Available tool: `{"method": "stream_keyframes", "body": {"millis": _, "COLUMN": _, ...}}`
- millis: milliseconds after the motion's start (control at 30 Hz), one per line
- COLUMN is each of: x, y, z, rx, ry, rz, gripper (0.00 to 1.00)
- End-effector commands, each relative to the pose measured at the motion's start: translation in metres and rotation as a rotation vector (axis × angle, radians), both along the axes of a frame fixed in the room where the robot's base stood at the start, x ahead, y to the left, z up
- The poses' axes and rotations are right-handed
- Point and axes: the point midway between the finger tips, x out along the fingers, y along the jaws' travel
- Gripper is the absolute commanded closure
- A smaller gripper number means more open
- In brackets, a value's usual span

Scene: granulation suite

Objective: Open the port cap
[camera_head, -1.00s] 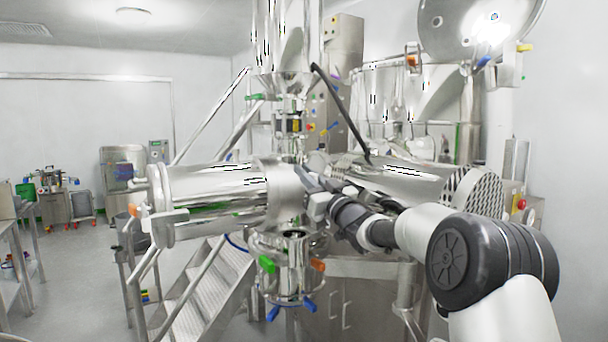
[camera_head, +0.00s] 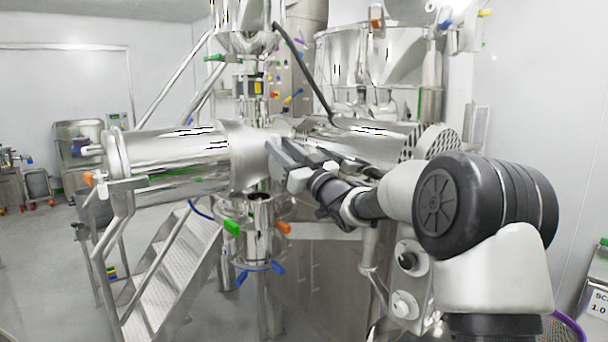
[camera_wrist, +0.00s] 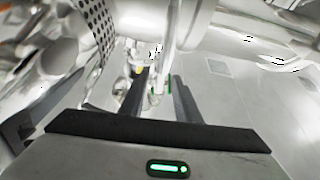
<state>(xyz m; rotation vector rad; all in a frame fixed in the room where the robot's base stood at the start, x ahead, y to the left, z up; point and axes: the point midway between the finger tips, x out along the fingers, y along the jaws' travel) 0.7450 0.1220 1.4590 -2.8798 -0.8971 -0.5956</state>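A steel machine with a horizontal cylinder (camera_head: 180,150) stands in front of me. A round end cover (camera_head: 118,155) closes its left end, with an orange-tipped handle (camera_head: 90,178) beside it. I cannot tell for sure which part is the port cap. Below the cylinder hangs an upright steel port (camera_head: 258,215) with a green tab, an orange tab and blue levers. My gripper (camera_head: 280,152) is in front of the cylinder's right part, well right of the end cover. In the wrist view the two dark fingers (camera_wrist: 162,88) are apart, with nothing clearly held between them.
A stepped metal stair (camera_head: 170,265) stands at the lower left of the machine. A perforated disc (camera_head: 432,142) and steel hoppers (camera_head: 370,60) are behind my arm. Open floor (camera_head: 45,260) lies at the left.

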Motion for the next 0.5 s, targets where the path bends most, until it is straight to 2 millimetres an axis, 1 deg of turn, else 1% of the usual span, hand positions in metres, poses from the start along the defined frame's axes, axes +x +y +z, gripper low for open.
{"method": "stream_keyframes", "body": {"millis": 33, "x": -0.010, "y": -0.009, "z": -0.008, "rx": -0.003, "ry": 0.000, "rz": -0.003, "gripper": 0.70}}
{"method": "stream_keyframes", "body": {"millis": 300, "x": -0.057, "y": -0.042, "z": -0.031, "rx": 0.000, "ry": 0.001, "rz": -0.003, "gripper": 0.70}}
{"method": "stream_keyframes", "body": {"millis": 400, "x": -0.069, "y": -0.050, "z": -0.037, "rx": 0.000, "ry": 0.002, "rz": -0.002, "gripper": 0.70}}
{"method": "stream_keyframes", "body": {"millis": 500, "x": -0.077, "y": -0.056, "z": -0.040, "rx": -0.001, "ry": 0.001, "rz": -0.002, "gripper": 0.70}}
